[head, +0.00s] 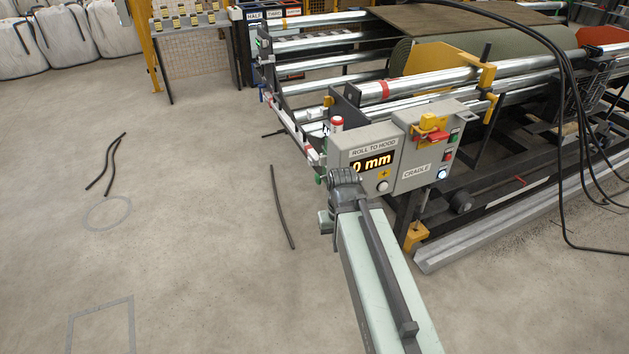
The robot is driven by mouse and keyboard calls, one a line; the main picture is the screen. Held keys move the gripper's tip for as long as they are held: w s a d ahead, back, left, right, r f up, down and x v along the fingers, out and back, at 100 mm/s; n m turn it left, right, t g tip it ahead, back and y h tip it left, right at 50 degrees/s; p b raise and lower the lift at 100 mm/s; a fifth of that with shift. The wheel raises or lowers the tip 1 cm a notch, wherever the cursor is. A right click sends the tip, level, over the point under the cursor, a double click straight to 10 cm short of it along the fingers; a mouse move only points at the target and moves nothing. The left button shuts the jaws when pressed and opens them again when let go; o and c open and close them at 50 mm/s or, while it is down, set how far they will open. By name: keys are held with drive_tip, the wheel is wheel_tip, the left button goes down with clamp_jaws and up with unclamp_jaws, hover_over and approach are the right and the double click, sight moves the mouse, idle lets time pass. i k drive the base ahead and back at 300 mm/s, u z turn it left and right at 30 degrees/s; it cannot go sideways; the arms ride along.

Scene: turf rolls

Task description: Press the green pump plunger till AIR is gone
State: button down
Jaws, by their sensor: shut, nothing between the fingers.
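I cannot make out for sure a green pump plunger or an AIR reading. A small green knob (319,180) shows at the left foot of the grey control box, close to my arm's dark joint. Another small green part sits higher on the machine's left end frame (262,43). My pale green arm reaches up from the lower right to a dark joint in front of the box. My gripper is not seen; it may be hidden behind the arm.
The control box (372,144) reads "ROLL TO HOOD" and "0 mm". Its neighbour box (416,172) reads "CRADLE". Steel rollers (425,80) lie behind. Dark strips (282,208) lie on the floor, also farther left (107,165). Black cables (568,110) hang at right. The left floor is mostly clear.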

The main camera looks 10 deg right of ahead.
sight(317, 179)
drive_tip(key=u, duration=0.1)
drive_tip(key=k, duration=0.5)
drive_tip(key=u, duration=2.35)
drive_tip(key=i, duration=1.9)
drive_tip(key=z, duration=2.1)
drive_tip(key=i, duration=1.05)
drive_tip(key=u, duration=0.15)
